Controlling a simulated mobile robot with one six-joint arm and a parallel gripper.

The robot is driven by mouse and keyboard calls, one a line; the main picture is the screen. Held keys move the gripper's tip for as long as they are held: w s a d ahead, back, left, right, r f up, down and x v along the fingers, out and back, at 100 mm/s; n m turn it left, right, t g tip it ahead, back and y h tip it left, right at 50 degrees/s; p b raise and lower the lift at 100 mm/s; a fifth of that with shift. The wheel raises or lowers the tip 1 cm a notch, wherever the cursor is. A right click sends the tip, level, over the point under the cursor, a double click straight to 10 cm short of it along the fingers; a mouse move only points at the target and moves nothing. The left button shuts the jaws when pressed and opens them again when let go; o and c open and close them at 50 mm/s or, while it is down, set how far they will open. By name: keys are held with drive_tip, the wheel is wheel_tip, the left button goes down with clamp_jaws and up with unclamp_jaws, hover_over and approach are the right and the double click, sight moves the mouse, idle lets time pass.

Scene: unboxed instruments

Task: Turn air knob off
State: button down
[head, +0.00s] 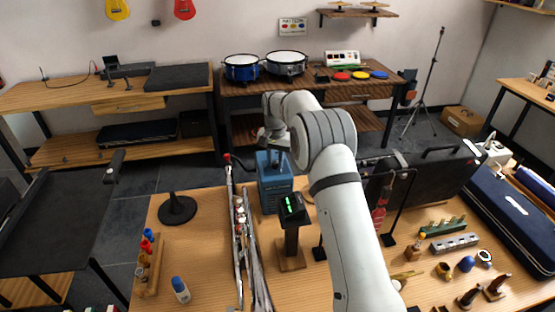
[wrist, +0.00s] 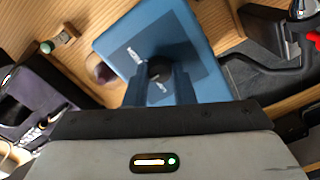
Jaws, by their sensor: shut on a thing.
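The air knob (wrist: 159,67) is a dark round knob on the dark label panel of a blue box (wrist: 172,28) in the wrist view. The blue box (head: 275,193) also stands on the wooden table in the head view, behind a small stand with a green display. My gripper (wrist: 159,88) is shut on the knob, with one finger on each side of it. Parts of the panel lettering show beside the fingers. In the head view the knob cannot be made out, and my arm reaches over to the box from the right.
The display stand (head: 291,225) is close in front. A black round stand (head: 177,208) is at the left. A black case (head: 435,190) stands at the right. Table between the round stand and the instruments is clear.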

sight(275, 162)
drive_tip(key=shift+r+n, duration=0.15)
drive_tip(key=shift+n, duration=0.35)
drive_tip(key=shift+w, duration=0.1)
drive_tip(key=c, duration=1.2)
unclamp_jaws()
drive_tip(key=shift+r+b, duration=0.45)
drive_tip(key=shift+r, duration=3.35)
